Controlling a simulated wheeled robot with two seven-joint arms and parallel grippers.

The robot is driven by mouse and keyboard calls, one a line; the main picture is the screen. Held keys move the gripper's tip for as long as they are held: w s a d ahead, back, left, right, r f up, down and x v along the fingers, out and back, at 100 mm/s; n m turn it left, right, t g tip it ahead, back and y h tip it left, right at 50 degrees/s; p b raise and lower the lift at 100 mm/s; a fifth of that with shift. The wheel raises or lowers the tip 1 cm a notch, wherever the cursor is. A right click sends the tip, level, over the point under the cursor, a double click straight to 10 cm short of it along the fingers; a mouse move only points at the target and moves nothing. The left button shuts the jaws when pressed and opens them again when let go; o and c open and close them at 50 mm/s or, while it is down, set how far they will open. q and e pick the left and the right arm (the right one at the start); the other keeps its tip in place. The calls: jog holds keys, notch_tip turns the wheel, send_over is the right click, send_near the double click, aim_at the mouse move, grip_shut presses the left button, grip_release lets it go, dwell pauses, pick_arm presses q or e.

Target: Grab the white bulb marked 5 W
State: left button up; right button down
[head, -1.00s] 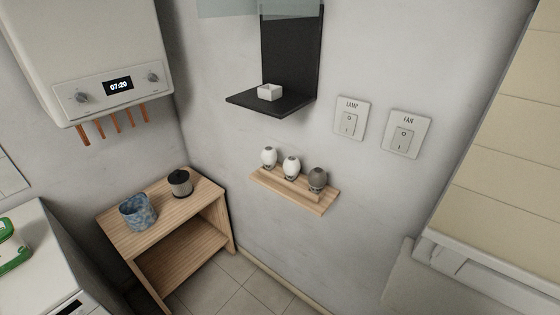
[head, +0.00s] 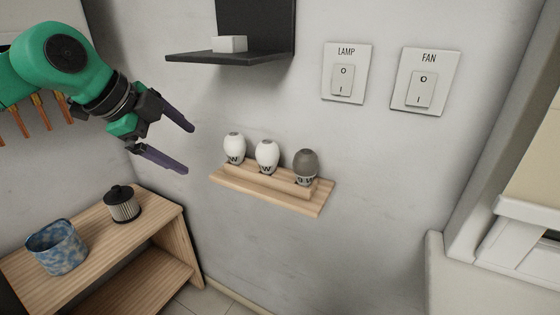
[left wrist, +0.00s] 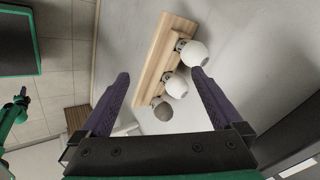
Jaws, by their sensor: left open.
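Two white bulbs and one dark grey bulb (head: 305,162) stand in a row on a small wooden wall shelf (head: 300,203). The left white bulb (head: 234,145) and the middle white bulb (head: 267,152) bear dark print ending in W; I cannot read the numbers. My left gripper (head: 189,149) is open and empty, left of the shelf and apart from the bulbs. In the left wrist view its fingers (left wrist: 160,73) are spread, with the left white bulb (left wrist: 195,53), middle white bulb (left wrist: 176,86) and grey bulb (left wrist: 162,114) beyond them. A small green arm at that view's left edge seems to be my right one.
A black shelf (head: 205,58) with a white box (head: 230,44) juts out above the bulbs. LAMP (head: 346,72) and FAN (head: 424,82) switches are on the wall to the right. A wooden stand (head: 95,240) below holds a blue cup (head: 57,248) and a dark-lidded jar (head: 122,205).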

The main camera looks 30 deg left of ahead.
pick_arm(q)
jog(key=p, duration=0.7)
send_near(231, 138)
jog(key=x, duration=0.4)
jog(key=shift+w+d+g, duration=0.1)
jog(key=shift+g, duration=0.2)
jog(key=p+x, duration=0.1)
jog(key=x, duration=0.4)
jog(key=shift+w+f, duration=0.1)
jog(key=shift+w, duration=0.05)
jog(key=c, duration=1.4)
jog(key=shift+o, duration=0.2)
